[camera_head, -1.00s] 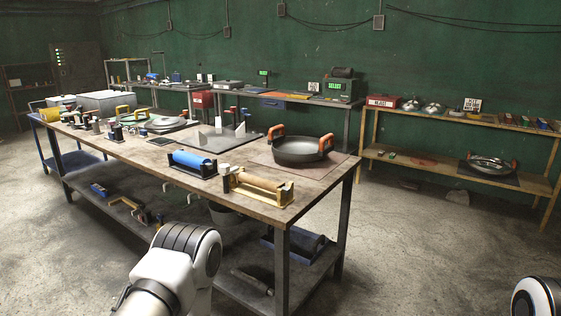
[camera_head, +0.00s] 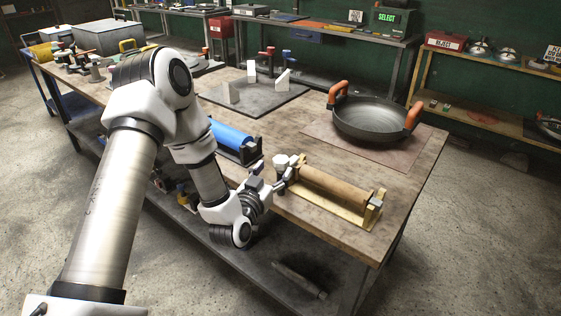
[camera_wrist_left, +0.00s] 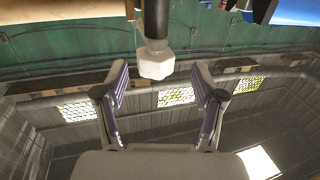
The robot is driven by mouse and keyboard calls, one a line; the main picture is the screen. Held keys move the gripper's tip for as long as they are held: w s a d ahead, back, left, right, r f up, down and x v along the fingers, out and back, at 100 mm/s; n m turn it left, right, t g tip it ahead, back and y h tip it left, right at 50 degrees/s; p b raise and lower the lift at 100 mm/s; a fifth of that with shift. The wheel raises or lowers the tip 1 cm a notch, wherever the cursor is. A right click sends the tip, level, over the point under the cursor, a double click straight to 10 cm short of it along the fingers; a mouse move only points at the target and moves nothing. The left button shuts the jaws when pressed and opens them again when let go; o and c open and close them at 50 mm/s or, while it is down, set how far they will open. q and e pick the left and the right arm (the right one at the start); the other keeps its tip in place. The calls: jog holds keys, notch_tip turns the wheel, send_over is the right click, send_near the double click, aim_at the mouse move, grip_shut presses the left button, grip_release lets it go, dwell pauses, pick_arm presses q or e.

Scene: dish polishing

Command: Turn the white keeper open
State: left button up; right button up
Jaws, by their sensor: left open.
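In the left wrist view the keeper (camera_wrist_left: 156,66) is a white faceted piece on the end of a dark shaft. My left gripper (camera_head: 276,175) is at that end of the roller, close to the keeper. In the left wrist view its two fingers (camera_wrist_left: 160,85) are spread, and the keeper sits between and just ahead of the fingertips. I see no finger touching it. My right gripper is out of view.
A blue roller (camera_head: 232,137) in a dark stand is just left of my gripper. A black pan (camera_head: 372,120) with orange handles sits on a mat behind the tan roller. A grey plate with white blocks (camera_head: 255,100) is farther back. The table's front edge runs beneath my wrist.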

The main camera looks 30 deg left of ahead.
aim_at(278, 164)
pick_arm(q)
jog(key=w, duration=0.1)
jog(key=w+r, duration=0.1)
jog(key=w, duration=0.1)
jog(key=shift+p, duration=0.3)
jog(key=shift+w+d, duration=0.1)
jog(key=shift+w, duration=0.45)
jog(key=shift+w+a+f, duration=0.15)
jog(key=shift+a+f, duration=0.1)
jog(key=shift+a, duration=0.1)
jog(key=shift+d+r, duration=0.1)
grip_shut()
